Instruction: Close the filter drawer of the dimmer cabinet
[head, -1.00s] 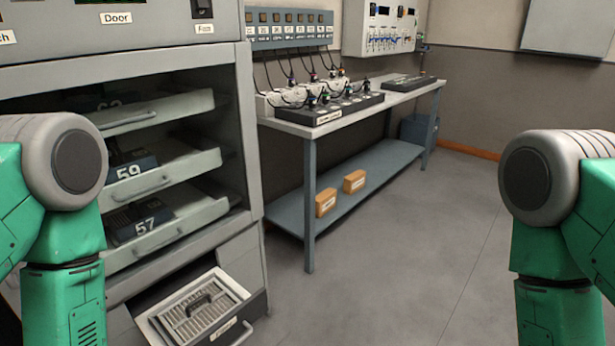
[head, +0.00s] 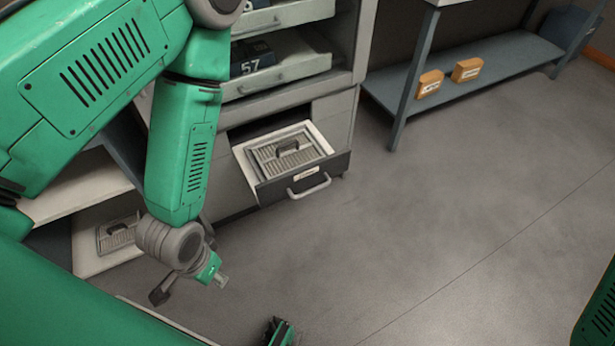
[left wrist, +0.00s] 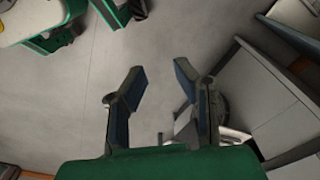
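The filter drawer (head: 328,172) is pulled out at the bottom of the grey dimmer cabinet (head: 338,120) in the head view. It has a light tray, a dark front with a label and a silver bar handle (head: 309,188). A grey slatted filter with a dark grip (head: 288,153) lies inside. My left gripper (head: 190,291) hangs low, left of and nearer than the drawer, apart from it. In the left wrist view (left wrist: 158,72) its two fingers are spread with nothing between them.
Above the drawer, a dimmer module marked 57 (head: 256,60) sits on a pulled-out tray. Another filter (head: 117,235) lies at left. A bench (head: 480,82) with two orange boxes on its lower shelf stands at back right. The floor (head: 430,240) right of the drawer is clear.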

